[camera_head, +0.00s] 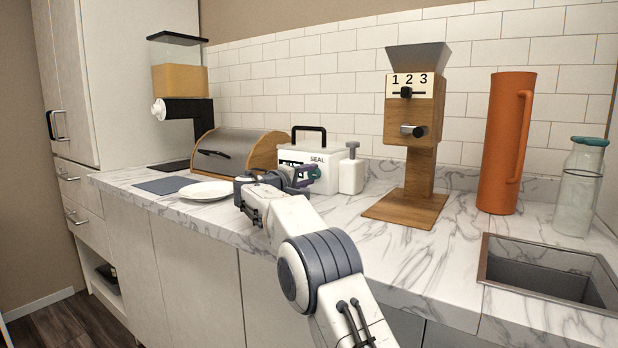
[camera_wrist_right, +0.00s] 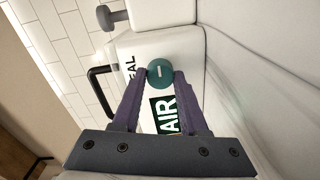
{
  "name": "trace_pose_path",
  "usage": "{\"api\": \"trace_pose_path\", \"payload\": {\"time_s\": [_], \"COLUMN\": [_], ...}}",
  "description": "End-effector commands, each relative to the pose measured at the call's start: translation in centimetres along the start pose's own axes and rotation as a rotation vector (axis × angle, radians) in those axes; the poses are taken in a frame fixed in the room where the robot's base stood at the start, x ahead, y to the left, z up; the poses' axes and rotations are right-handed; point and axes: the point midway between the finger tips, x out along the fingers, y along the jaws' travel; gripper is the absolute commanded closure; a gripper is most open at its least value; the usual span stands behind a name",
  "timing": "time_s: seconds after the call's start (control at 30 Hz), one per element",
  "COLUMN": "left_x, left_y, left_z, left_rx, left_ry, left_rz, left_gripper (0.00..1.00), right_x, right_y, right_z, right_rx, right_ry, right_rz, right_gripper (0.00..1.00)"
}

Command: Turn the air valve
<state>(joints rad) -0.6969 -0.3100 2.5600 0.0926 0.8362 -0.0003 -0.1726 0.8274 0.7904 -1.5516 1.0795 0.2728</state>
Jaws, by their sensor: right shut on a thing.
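The air valve (camera_wrist_right: 160,73) is a round teal knob with a pale line, on the front of the white sealer box (camera_wrist_right: 130,45) beside a dark green AIR label (camera_wrist_right: 166,114). My right gripper (camera_wrist_right: 160,76) is shut on the knob, one finger on each side. In the head view the box (camera_head: 338,172) stands on the counter, and my right gripper (camera_head: 312,173) is at its front, hiding part of the label. My left gripper is not in view.
A wooden grinder (camera_head: 410,130), orange jug (camera_head: 506,140) and sink (camera_head: 550,272) are to the right. The counter before the grinder is clear.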

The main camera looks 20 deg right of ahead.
Motion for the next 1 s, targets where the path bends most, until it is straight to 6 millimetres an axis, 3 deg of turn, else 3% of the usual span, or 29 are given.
{"api": "trace_pose_path", "payload": {"time_s": [0.13, 0.17, 0.2, 0.23, 0.63, 1.0], "left_x": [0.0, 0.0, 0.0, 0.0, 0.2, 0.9], "left_y": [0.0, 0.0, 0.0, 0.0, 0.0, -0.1], "left_z": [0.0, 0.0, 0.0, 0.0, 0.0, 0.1], "left_rx": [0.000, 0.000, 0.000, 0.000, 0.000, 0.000], "left_ry": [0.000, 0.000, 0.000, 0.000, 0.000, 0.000], "left_rz": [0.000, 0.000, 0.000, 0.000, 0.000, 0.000], "left_gripper": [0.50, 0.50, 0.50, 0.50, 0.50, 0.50], "right_x": [0.0, 0.0, 0.0, 0.0, -0.7, -7.5], "right_y": [-0.1, -0.1, 0.0, -0.1, -0.1, -0.1], "right_z": [-0.1, -0.1, -0.1, -0.1, -0.1, -0.1], "right_rx": [0.002, 0.002, 0.001, 0.001, -0.001, -0.001], "right_ry": [0.002, 0.002, 0.002, 0.002, 0.002, 0.005], "right_rz": [-0.001, -0.001, -0.001, -0.001, -0.001, -0.001], "right_gripper": [1.00, 0.50, 0.34, 0.27, 0.27, 0.27]}}
